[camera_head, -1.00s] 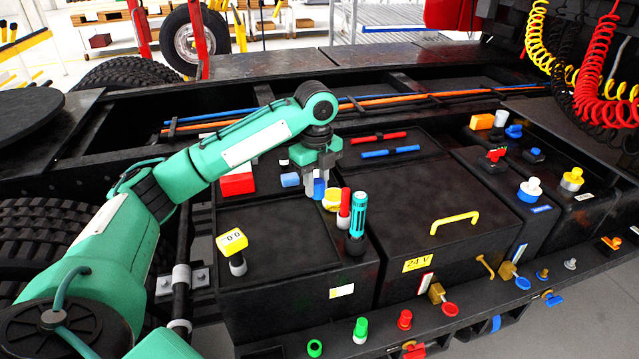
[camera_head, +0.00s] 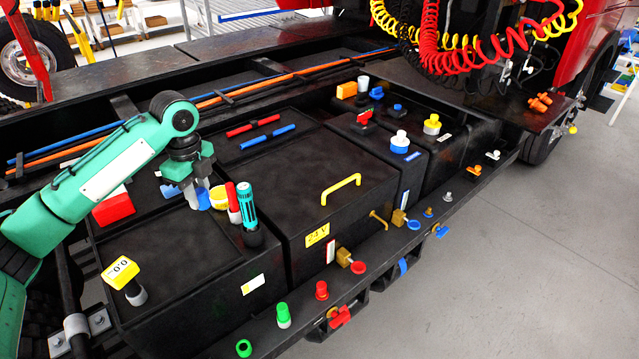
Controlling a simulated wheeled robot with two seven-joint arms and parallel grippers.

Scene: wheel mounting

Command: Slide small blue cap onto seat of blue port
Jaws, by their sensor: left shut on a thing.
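My left gripper (camera_head: 193,198) points down over the black box at the left, its fingers shut on a small blue cap (camera_head: 204,200). The fingers hide part of the cap, and I cannot tell whether it touches the box top. Several blue fittings could be the blue port: a brass fitting with a blue disc (camera_head: 413,225) on the front rail, and a white-topped fitting with a blue base (camera_head: 399,143) on the box at the right. I cannot tell which is the port. My right gripper is not in view.
Close to the gripper stand a yellow ring (camera_head: 219,198), a red-and-white marker (camera_head: 233,203) and a teal flashlight (camera_head: 248,210). A yellow handle (camera_head: 341,188) rises from the middle box. Green and red fittings line the front rail. Coiled hoses hang at the top right.

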